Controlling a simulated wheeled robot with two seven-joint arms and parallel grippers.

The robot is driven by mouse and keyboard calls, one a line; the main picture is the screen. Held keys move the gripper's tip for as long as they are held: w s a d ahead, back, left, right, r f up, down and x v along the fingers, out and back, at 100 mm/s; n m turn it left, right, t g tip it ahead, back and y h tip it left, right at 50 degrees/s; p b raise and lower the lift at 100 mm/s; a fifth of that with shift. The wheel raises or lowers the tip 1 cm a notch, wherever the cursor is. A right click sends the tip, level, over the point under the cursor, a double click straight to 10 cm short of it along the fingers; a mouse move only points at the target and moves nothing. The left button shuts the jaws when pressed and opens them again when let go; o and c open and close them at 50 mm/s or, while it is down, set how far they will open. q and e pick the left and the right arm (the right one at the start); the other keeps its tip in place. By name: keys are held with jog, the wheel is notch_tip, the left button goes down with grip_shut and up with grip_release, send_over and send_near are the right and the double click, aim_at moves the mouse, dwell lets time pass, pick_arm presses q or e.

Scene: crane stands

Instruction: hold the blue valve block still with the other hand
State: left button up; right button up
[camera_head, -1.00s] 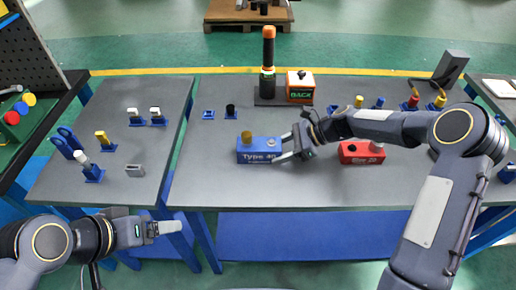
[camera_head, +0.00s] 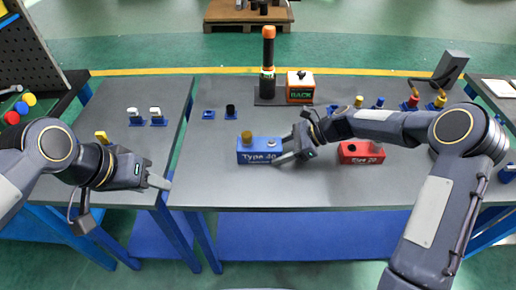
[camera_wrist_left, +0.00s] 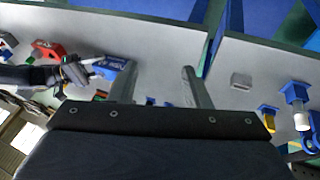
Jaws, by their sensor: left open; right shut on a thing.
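The blue valve block (camera_head: 258,150) stands on the middle table, with a brass-coloured knob on its top left and lettering on its front. My right gripper (camera_head: 287,150) reaches in from the right and is shut on the right end of the block. My left gripper (camera_head: 157,181) is open and empty, over the front right corner of the left table, well left of the block. In the left wrist view the block (camera_wrist_left: 113,66) shows beyond the left finger, and the open fingers (camera_wrist_left: 157,88) are apart with nothing between them.
A red block (camera_head: 361,153) stands right of the blue one. A black and orange cylinder (camera_head: 268,65) and an orange box (camera_head: 301,87) stand behind. A small blue holder (camera_head: 209,115) is at the back left. The table left of the blue block is clear.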

pick_arm(q)
jog(key=w+d+r+m+g, duration=0.2)
jog(key=w+d+r, duration=0.1)
jog(key=w, duration=0.7)
jog(key=m+g+y, duration=0.2)
jog(key=m+y, duration=0.2)
send_near(246, 134)
jog(key=shift+s+a, duration=0.1)
jog(key=shift+a, duration=0.15)
jog(key=shift+d+f, duration=0.2)
jog(key=shift+f, duration=4.45)
jog(key=shift+c, duration=0.2)
jog(key=c, duration=0.9)
jog(key=shift+r, duration=0.15)
